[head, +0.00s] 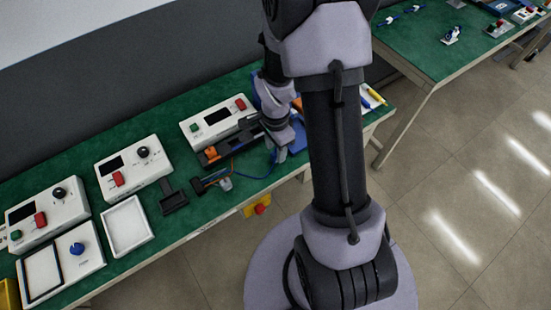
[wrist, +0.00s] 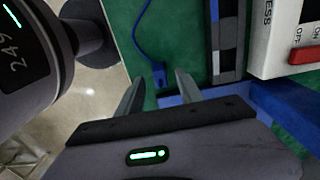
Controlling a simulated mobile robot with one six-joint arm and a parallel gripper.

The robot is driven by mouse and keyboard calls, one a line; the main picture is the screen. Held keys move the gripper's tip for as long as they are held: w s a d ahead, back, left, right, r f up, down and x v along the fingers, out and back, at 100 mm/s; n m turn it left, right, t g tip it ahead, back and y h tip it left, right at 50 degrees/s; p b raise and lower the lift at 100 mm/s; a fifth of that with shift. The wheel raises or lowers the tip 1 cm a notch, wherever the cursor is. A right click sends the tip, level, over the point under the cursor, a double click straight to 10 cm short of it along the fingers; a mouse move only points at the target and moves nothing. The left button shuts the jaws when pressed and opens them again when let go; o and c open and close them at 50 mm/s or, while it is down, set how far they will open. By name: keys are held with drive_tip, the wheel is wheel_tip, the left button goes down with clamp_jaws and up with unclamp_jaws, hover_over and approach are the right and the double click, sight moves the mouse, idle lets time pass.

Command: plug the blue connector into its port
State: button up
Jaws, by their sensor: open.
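The blue connector (wrist: 159,74) lies on the green table at the end of a thin blue cable (wrist: 141,35) in the wrist view. My gripper (wrist: 159,80) is open, with one finger on each side of the connector in the picture. I cannot tell whether the fingers touch it or how high they are above it. In the head view my gripper (head: 281,154) points down near the table's front edge; the blue cable (head: 252,177) runs toward it and the connector is hidden or too small to see. I cannot make out the blue connector's port.
A white pump unit (head: 217,118) with a red switch stands behind a long dark device (head: 231,146). A blue tray (wrist: 203,93) lies close to my gripper's right finger. More white units (head: 133,167) and a white tray (head: 127,226) stand to the left.

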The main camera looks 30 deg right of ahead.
wheel_tip(320, 180, down, 2)
drive_tip(key=shift+r, duration=0.1)
clamp_jaws()
